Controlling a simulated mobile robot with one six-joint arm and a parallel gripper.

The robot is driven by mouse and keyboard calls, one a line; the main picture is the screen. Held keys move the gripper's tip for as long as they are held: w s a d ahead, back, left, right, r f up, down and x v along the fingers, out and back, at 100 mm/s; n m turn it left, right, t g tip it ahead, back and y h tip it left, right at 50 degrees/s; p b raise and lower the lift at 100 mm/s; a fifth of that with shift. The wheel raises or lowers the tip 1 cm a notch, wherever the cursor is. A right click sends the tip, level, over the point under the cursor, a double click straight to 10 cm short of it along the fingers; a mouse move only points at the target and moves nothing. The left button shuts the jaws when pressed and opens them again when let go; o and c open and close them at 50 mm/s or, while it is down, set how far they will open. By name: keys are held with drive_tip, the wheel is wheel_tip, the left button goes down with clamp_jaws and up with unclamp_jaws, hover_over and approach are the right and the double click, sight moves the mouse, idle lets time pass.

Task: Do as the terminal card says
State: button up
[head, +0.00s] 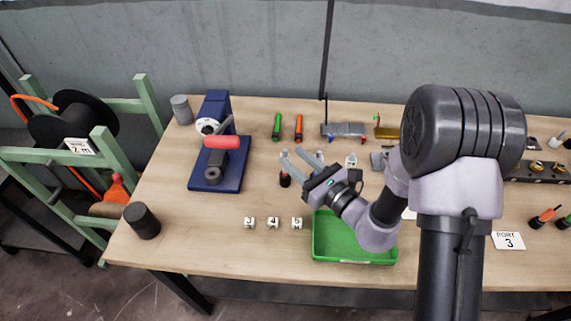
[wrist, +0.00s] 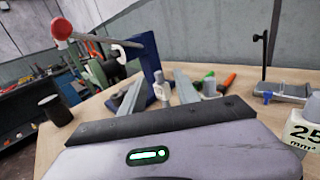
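A card reading PORT 3 (head: 508,240) lies at the right. A blue press (head: 215,175) with a red handle (head: 221,142) stands at the left. Three small white numbered blocks (head: 273,222) sit in a row in front. A white block marked 25 mm² (wrist: 303,128) is at the right in the wrist view. A dark device with round fittings (head: 537,167) is at the far right.
A green tray (head: 318,240) stands at the front edge, partly behind my arm. Green (head: 277,126) and orange (head: 299,127) tools lie at the back. A small black-and-red piece (head: 285,180) stands below my gripper. A cable reel (head: 75,115) is left of the bench.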

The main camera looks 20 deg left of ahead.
sight(287, 154)
drive_tip(key=x, duration=0.4)
drive_tip(key=shift+a+f+b, duration=0.1)
drive_tip(key=shift+b, duration=0.2)
drive_tip(key=shift+s, duration=0.1)
clamp_jaws()
